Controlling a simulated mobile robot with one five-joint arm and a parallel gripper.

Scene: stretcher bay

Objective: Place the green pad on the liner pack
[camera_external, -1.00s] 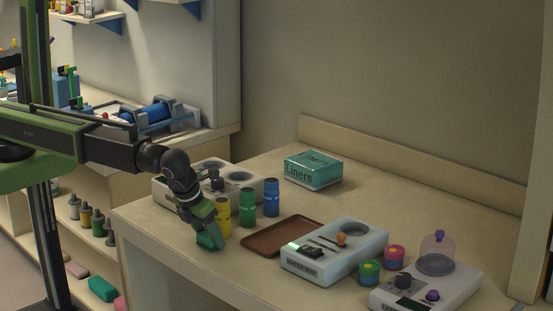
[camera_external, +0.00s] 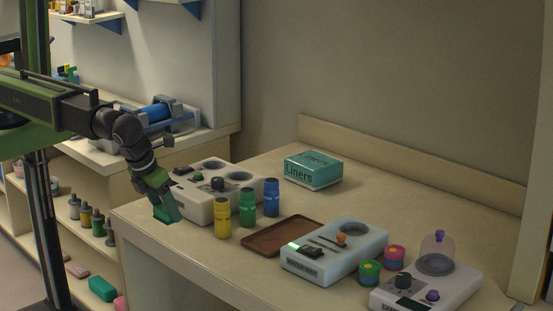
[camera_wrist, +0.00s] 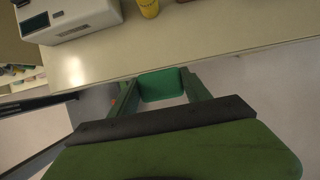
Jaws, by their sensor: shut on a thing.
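My gripper (camera_external: 166,207) is shut on the green pad (camera_external: 169,215) and holds it near the left front edge of the table. In the wrist view the green pad (camera_wrist: 161,84) sits between the two fingers, with the table edge just beyond it. The liner pack (camera_external: 313,170), a teal box lettered "Liners", lies flat near the back of the table. It is to the right of and behind my gripper, well apart from it, and its top is bare.
A white device (camera_external: 207,189) with round wells stands beside my gripper. Yellow (camera_external: 222,218), green (camera_external: 247,207) and blue (camera_external: 271,197) bottles stand between my gripper and the pack. A brown tray (camera_external: 262,243) and another white device (camera_external: 361,250) are farther right.

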